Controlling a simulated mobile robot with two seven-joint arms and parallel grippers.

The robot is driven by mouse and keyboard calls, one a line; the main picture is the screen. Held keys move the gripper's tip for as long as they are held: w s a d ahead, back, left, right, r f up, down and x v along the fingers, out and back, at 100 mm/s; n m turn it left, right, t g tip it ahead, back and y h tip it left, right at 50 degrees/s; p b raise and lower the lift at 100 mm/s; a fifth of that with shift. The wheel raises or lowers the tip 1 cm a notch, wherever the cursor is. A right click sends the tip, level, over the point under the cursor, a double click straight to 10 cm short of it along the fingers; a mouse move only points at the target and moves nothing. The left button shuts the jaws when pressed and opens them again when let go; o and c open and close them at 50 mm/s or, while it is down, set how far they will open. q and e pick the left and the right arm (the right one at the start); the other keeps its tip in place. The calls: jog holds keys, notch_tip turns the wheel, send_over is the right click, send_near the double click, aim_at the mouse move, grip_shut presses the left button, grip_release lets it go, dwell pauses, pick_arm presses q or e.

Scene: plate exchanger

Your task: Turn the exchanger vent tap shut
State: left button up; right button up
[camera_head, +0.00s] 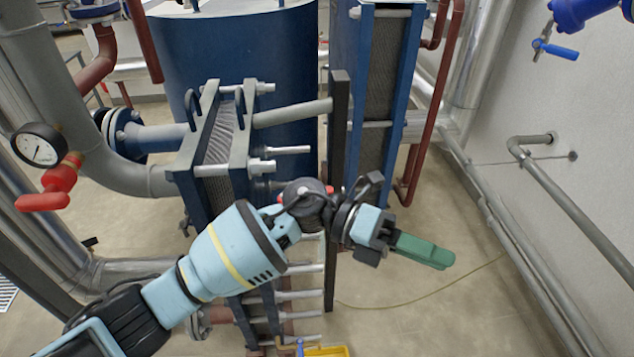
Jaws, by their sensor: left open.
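My left arm reaches in from the lower left, across the front of the plate exchanger (218,150). My left gripper (382,228) is open at the middle right, its dark jaw parts spread. A green lever-like handle (425,251) sticks out to the right just beyond the gripper. Its inner end is hidden by the gripper, so contact cannot be told. Whether the green handle is the vent tap is not certain. A tap with a red lever (45,201) is at the left below a gauge, and a blue-handled tap (560,51) is at the upper right. My right gripper is not in view.
A round pressure gauge (38,145) stands beside grey pipes at the left. A dark upright post (338,120) and a second plate stack (383,70) stand behind my gripper. A yellow bin (325,351) sits below. The floor at the right is mostly clear up to the wall pipes.

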pick_arm(q)
jog(key=w+a+r+m+t+y+b, duration=0.1)
jog(key=w+a+r+t+y, duration=0.1)
jog(key=w+a+y, duration=0.2)
jog(key=w+a+r+m+t+y+b, duration=0.1)
jog(key=w+a+r+m+t+y, duration=0.1)
jog(key=w+a+y, duration=0.3)
jog(key=w+a+r+m+t+y+b, duration=0.1)
jog(key=w+a+r+m+t+y, duration=0.1)
jog(key=w+a+y, duration=0.3)
jog(key=shift+w+a+r+t+y, duration=0.1)
jog(key=shift+a+r+t+y, duration=0.25)
jog(key=shift+a+y, duration=0.3)
jog(key=shift+w+a+r+t+y, duration=0.1)
jog(key=shift+a+r+t+y, duration=0.2)
jog(key=shift+a+y, duration=0.35)
jog(key=shift+f, duration=4)
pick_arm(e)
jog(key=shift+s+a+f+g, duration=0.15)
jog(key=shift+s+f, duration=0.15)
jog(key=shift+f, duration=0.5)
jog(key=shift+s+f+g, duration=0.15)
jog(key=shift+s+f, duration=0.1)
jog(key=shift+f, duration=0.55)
pick_arm(q)
jog(key=shift+c, duration=0.3)
grip_shut()
